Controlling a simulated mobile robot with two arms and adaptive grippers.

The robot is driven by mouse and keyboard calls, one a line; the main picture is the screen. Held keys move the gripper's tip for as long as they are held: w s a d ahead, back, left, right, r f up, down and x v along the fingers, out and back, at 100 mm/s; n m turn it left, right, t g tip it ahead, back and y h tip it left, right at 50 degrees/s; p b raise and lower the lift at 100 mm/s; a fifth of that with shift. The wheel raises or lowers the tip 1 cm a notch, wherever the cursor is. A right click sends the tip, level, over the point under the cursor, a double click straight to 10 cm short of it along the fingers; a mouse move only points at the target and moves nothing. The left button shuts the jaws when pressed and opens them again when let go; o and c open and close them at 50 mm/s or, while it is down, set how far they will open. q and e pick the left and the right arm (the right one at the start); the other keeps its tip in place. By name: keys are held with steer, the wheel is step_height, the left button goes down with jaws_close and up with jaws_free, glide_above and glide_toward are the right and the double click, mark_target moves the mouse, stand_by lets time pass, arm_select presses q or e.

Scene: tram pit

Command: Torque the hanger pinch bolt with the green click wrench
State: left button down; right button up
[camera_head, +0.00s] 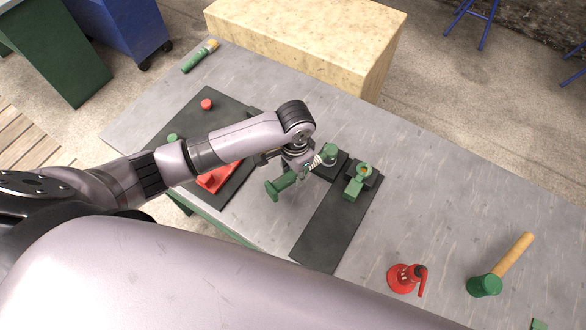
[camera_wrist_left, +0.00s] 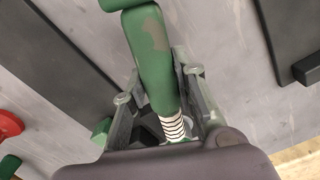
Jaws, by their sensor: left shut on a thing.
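My left gripper (camera_head: 297,172) is shut on the green click wrench (camera_head: 279,187), above the grey bench. The wrench's green head and pale striped neck show at its right end. In the left wrist view the fingers (camera_wrist_left: 160,88) lie either side of the worn green wrench (camera_wrist_left: 148,45), its black-and-white striped neck near the palm. A green fixture with a brass-coloured ring, perhaps the hanger (camera_head: 353,188), stands right of the wrench on a dark mat (camera_head: 322,236). Its pinch bolt is too small to tell. My right gripper is out of view.
A second dark mat (camera_head: 232,108) with red and green parts lies at left, partly behind my arm. A brush (camera_head: 199,57) and a pale block (camera_head: 300,45) are at the back.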

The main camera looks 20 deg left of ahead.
arm_select(q)
steer(key=shift+r, duration=0.15)
steer(key=shift+r, duration=3.3)
